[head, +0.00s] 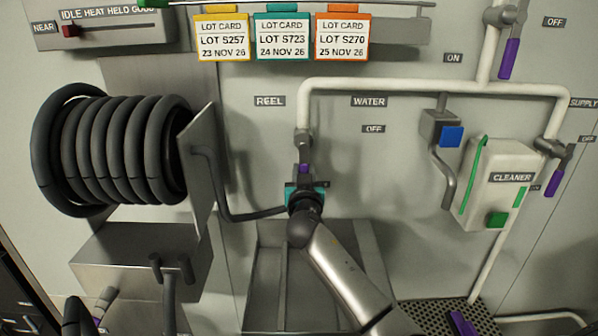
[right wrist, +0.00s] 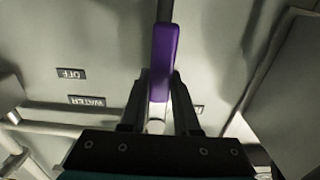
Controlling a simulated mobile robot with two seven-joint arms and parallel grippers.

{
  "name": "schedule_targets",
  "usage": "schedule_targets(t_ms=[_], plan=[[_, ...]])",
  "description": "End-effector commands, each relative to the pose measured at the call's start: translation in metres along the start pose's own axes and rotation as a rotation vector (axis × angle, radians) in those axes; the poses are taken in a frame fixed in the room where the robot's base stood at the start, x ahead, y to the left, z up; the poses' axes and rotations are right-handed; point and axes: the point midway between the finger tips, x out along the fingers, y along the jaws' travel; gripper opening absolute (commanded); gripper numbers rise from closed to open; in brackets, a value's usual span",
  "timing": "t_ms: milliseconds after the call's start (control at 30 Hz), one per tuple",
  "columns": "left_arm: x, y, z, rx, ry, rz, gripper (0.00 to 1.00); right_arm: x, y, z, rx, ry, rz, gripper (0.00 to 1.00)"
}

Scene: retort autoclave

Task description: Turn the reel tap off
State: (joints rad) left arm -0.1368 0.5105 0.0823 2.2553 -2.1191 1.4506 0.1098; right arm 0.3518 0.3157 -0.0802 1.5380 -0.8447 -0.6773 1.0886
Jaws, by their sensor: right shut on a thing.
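The reel tap is on the white pipe under the REEL label (head: 270,101). Its purple handle (head: 304,169) hangs down from the grey valve body, mostly hidden by my gripper. My right gripper (head: 304,182) comes up from below and is shut on this handle. In the right wrist view, the purple handle (right wrist: 164,62) runs between the two dark fingers (right wrist: 158,100), which hold its end. An OFF label (head: 373,128) is on the wall to the right of the tap. My left gripper cannot be made out.
A black hose reel (head: 115,150) fills the left, its hose (head: 228,190) running behind my gripper. The CLEANER box (head: 502,180) and a blue-button dispenser (head: 451,136) are to the right. Other purple-handled taps (head: 509,58) are on the pipes. Lot cards (head: 283,37) hang above.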

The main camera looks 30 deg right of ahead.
Motion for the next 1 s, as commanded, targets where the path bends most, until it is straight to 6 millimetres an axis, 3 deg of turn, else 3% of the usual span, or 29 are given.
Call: schedule_targets(t_ms=[133, 1000], plan=[[-0.0003, -0.0004, 0.0004, 0.001, -0.001, -0.001, 0.00, -0.0002, -0.0003, 0.0002, 0.000, 0.000, -0.001, 0.00], [-0.0002, -0.0004, 0.0004, 0.001, -0.001, -0.001, 0.00, -0.0004, -0.0006, 0.0007, 0.000, -0.001, -0.001, 0.00]])
